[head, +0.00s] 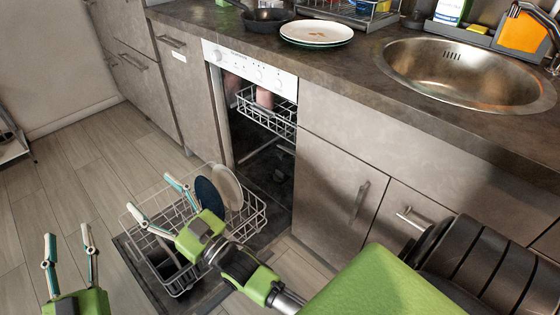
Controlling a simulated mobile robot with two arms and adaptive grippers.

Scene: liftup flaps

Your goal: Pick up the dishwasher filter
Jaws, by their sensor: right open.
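The dishwasher (250,68) is open, with its dark door (204,298) folded down. I cannot clearly make out a dishwasher filter; the tub floor (262,168) is dark and partly hidden by the racks. My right gripper (152,196) is open and empty, over the left part of the pulled-out lower rack (250,222). My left gripper (68,240) is open and empty, above the wooden floor to the left of the door.
A dark blue plate (208,196) and a pale plate (227,187) stand in the lower rack. The upper rack (275,122) holds a pinkish cup (264,98). Cabinets flank the dishwasher. White plates (316,32), a pan (266,19) and a sink (455,75) are on the counter.

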